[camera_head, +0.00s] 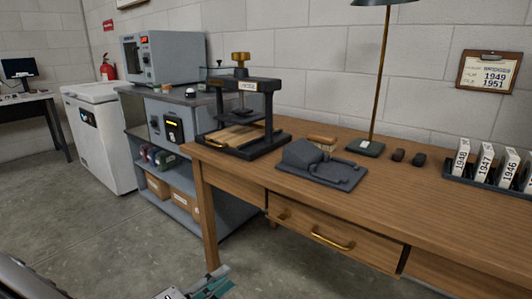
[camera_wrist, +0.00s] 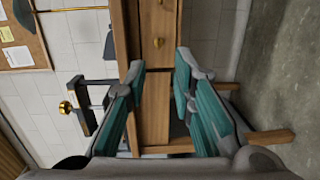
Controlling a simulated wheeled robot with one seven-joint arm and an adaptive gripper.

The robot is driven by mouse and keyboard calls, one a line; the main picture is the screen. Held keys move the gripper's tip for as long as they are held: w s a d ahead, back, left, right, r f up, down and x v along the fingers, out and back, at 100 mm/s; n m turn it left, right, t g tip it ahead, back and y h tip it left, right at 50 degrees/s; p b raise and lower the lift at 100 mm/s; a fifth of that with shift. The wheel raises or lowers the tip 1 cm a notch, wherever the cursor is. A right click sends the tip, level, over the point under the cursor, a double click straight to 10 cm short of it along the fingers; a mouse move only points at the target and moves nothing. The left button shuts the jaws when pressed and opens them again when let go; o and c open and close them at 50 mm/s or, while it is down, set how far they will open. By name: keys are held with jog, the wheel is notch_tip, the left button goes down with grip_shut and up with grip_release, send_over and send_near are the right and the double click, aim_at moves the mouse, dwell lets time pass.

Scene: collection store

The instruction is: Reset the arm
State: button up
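My gripper (camera_wrist: 160,62) shows in the wrist view with its two teal-padded fingers spread apart and nothing held between them. The wooden desk (camera_wrist: 150,20) with brass drawer pulls appears beyond and between the fingers, turned on its side in this view. In the head view, a part of my gripper (camera_head: 196,289) shows at the bottom edge, low over the floor in front of the desk (camera_head: 440,215). Most of the arm is out of view there.
A grey shelf unit (camera_head: 185,195) and white freezer (camera_head: 100,140) stand left.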

jog(key=s+d+r+m+g+y, duration=0.15)
jog(key=d+r+g, duration=0.25)
jog(key=d, duration=0.4)
jog(key=s+d+r+m+g, duration=0.3)
jog(key=d+r+g, duration=0.15)
jog(key=d, duration=0.35)
jog(key=s+d+r+m+g, duration=0.2)
jog(key=d+r+g, duration=0.15)
jog(key=d, duration=0.35)
jog(key=s+d+r+m+g+y, duration=0.2)
jog(key=s+d+r+g+y, duration=0.15)
jog(key=s+d+y, duration=0.5)
jog(key=s+a+m+t+y, duration=0.2)
jog(key=s+t, duration=0.1)
jog(key=s, duration=1)
notch_tip(320, 180, up, 34)
jog(key=n+t+p, duration=0.1)
jog(key=t+p, duration=0.3)
jog(key=p, duration=2.7)
jog(key=shift+p, duration=0.35)
jog(key=shift+w+f, duration=0.1)
jog(key=shift+w, duration=0.05)
